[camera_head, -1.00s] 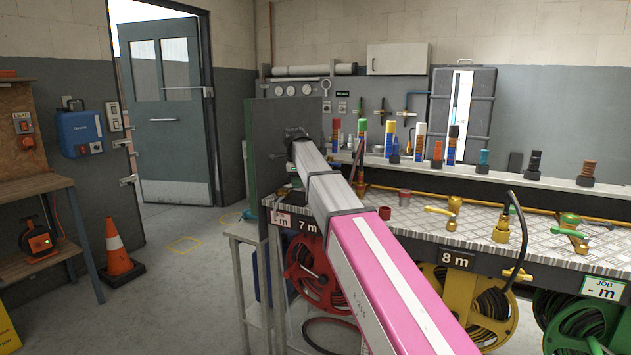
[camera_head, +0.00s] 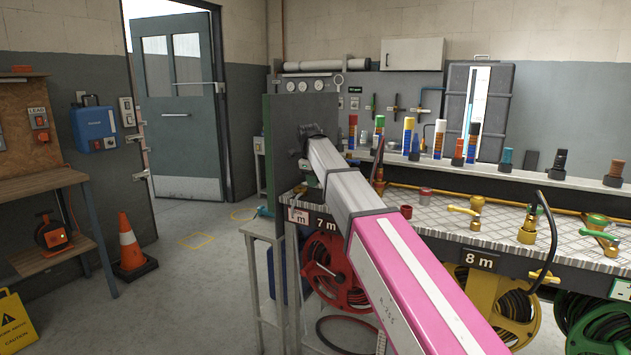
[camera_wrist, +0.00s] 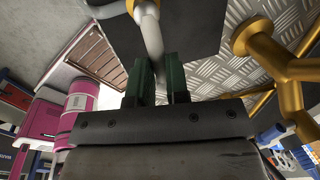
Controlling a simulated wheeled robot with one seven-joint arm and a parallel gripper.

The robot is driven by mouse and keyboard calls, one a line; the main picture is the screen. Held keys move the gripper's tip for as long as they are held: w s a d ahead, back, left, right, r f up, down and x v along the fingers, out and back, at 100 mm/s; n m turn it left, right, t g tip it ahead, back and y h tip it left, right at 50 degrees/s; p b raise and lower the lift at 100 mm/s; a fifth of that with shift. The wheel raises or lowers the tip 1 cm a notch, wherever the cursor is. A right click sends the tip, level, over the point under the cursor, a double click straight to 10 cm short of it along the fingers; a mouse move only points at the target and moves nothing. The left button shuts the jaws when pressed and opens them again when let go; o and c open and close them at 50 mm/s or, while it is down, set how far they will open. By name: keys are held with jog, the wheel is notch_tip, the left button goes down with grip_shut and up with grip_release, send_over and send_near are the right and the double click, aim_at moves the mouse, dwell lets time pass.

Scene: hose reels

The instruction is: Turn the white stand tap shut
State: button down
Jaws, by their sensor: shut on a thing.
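In the wrist view, a white rounded bar (camera_wrist: 150,28), seemingly the handle of the white stand tap, runs down between the dark green fingers of my gripper (camera_wrist: 160,82). The gripper is shut on this bar. The rest of the tap is cut off or hidden, so I cannot tell how far it is turned. In the head view my pink and grey arm reaches to the green panel (camera_head: 285,135) at the bench's left end. My gripper's fingers and the tap cannot be made out there.
The metal-topped bench (camera_head: 455,213) carries brass taps (camera_head: 528,228) and fittings, with a red reel (camera_head: 330,275) and a yellow reel (camera_head: 500,310) below. A small grey side table (camera_head: 262,232) stands left of it.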

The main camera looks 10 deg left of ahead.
jog(key=c, duration=1.1)
grip_release()
notch_tip(320, 180, up, 11)
jog(key=s, duration=0.2)
jog(key=shift+a+f, duration=0.15)
jog(key=shift+a, duration=0.3)
